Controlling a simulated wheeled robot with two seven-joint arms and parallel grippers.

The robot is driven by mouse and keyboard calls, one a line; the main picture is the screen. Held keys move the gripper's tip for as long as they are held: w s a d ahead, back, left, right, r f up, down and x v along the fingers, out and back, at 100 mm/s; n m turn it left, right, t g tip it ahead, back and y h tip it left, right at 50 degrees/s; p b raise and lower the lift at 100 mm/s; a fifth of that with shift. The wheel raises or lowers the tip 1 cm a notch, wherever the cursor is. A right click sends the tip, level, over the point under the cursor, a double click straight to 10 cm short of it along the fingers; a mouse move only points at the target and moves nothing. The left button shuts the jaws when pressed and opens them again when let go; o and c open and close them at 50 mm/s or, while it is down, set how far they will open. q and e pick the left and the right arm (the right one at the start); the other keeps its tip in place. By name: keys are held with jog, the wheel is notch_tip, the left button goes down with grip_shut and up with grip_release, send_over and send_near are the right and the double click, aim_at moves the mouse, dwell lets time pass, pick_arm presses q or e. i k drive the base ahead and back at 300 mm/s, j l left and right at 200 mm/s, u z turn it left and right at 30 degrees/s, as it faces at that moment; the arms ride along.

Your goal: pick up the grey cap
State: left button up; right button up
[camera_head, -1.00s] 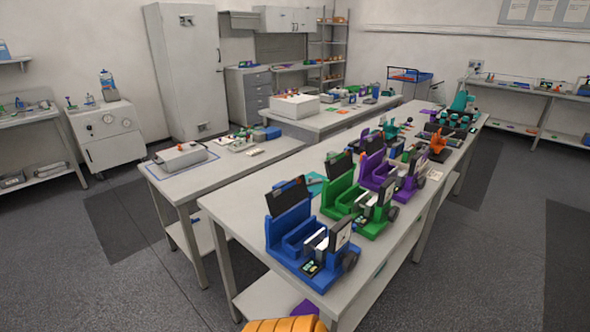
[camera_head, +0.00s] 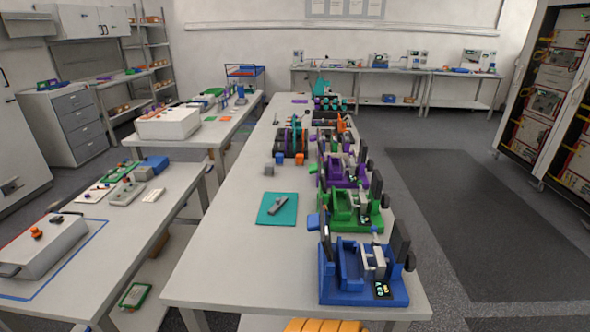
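I cannot pick out the grey cap for certain. A small grey block (camera_head: 268,169) stands on the long table, left of a blue block (camera_head: 281,158) and an orange block (camera_head: 300,158). A dark grey elongated piece (camera_head: 278,206) lies on a teal mat (camera_head: 265,216) nearer to me. Neither of my grippers shows in the view.
Blue (camera_head: 345,292), green (camera_head: 340,210) and purple (camera_head: 335,173) fixtures line the right side of the long table (camera_head: 215,258). Its near left part is clear. A lower table with a grey box (camera_head: 45,245) stands left. Open floor (camera_head: 450,200) lies right.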

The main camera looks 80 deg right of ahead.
aim_at(279, 202)
jog(key=i+j+z, duration=0.1)
jog(key=z, duration=0.3)
jog(key=i+j+z, duration=0.1)
jog(key=z, duration=0.3)
jog(key=i+j+z, duration=0.15)
jog(key=z, duration=0.25)
jog(key=j+z, duration=0.2)
jog(key=z, duration=0.2)
jog(key=i+j+z, duration=0.1)
jog(key=j+z, duration=0.15)
jog(key=z, duration=0.15)
